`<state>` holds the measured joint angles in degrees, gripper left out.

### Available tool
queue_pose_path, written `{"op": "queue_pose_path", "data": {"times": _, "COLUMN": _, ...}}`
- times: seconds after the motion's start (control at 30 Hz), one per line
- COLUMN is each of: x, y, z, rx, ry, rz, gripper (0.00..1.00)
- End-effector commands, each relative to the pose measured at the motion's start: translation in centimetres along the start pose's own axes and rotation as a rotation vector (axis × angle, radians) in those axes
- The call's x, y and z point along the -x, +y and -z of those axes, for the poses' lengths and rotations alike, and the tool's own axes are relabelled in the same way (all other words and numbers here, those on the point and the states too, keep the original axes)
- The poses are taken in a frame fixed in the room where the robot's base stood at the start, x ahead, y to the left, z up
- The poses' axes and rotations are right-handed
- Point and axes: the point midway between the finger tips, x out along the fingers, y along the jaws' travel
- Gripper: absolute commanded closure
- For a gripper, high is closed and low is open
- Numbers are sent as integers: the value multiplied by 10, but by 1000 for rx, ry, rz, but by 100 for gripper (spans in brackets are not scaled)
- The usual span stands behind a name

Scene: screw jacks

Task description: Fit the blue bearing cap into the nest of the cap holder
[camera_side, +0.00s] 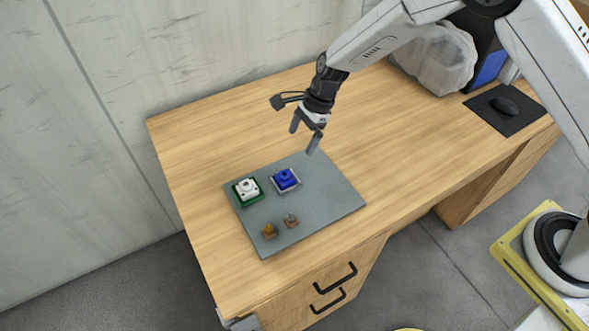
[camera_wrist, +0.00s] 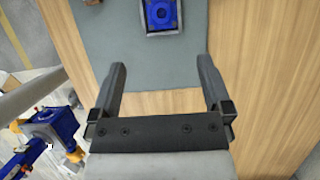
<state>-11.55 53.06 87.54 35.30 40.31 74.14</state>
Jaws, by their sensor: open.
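The blue bearing cap (camera_side: 286,178) is a small square block with a round raised middle. It sits within a pale grey square frame (camera_side: 297,186) on the grey mat, which may be the cap holder; I cannot tell whether it is seated. In the wrist view the blue cap (camera_wrist: 162,13) is at the top edge, partly cut off, with a pale rim around it. My gripper (camera_side: 302,142) is open and empty, in the air above the mat's far edge, apart from the cap. In the wrist view its two fingers (camera_wrist: 161,66) are wide apart, below the cap.
On the mat (camera_side: 325,195) a white block (camera_side: 247,187) sits on a green square base (camera_side: 261,196). Two small brown pieces (camera_side: 269,231) (camera_side: 291,220) stand near its front edge. A clear bag (camera_side: 440,60) and a dark pad (camera_side: 505,108) are at the right; the desk's left is clear.

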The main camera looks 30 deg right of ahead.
Motion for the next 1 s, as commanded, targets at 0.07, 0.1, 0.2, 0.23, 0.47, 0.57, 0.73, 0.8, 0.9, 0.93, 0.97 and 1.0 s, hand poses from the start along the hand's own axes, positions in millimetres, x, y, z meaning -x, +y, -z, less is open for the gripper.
{"op": "queue_pose_path", "data": {"times": 0.07, "x": 1, "y": 0, "z": 0, "rx": 4, "ry": 1, "rz": 1, "gripper": 0}}
{"op": "queue_pose_path", "data": {"times": 0.1, "x": 2, "y": 1, "z": 1, "rx": 10, "ry": 3, "rz": 2, "gripper": 0}}
{"op": "queue_pose_path", "data": {"times": 0.2, "x": 8, "y": 3, "z": 4, "rx": 42, "ry": 14, "rz": 7, "gripper": 0}}
{"op": "queue_pose_path", "data": {"times": 0.23, "x": 11, "y": 5, "z": 5, "rx": 58, "ry": 20, "rz": 9, "gripper": 0}}
{"op": "queue_pose_path", "data": {"times": 0.47, "x": 48, "y": 26, "z": 23, "rx": 275, "ry": 91, "rz": 30, "gripper": 0}}
{"op": "queue_pose_path", "data": {"times": 0.57, "x": 68, "y": 41, "z": 35, "rx": 412, "ry": 138, "rz": 35, "gripper": 0}}
{"op": "queue_pose_path", "data": {"times": 0.73, "x": 102, "y": 73, "z": 54, "rx": 659, "ry": 220, "rz": 31, "gripper": 0}}
{"op": "queue_pose_path", "data": {"times": 0.8, "x": 114, "y": 87, "z": 61, "rx": 762, "ry": 253, "rz": 24, "gripper": 0}}
{"op": "queue_pose_path", "data": {"times": 0.9, "x": 130, "y": 109, "z": 72, "rx": 908, "ry": 299, "rz": 10, "gripper": 0}}
{"op": "queue_pose_path", "data": {"times": 0.93, "x": 134, "y": 116, "z": 75, "rx": 953, "ry": 313, "rz": 4, "gripper": 0}}
{"op": "queue_pose_path", "data": {"times": 0.97, "x": 138, "y": 123, "z": 78, "rx": 997, "ry": 326, "rz": -2, "gripper": 0}}
{"op": "queue_pose_path", "data": {"times": 1.0, "x": 143, "y": 132, "z": 82, "rx": 1056, "ry": 345, "rz": -10, "gripper": 0}}
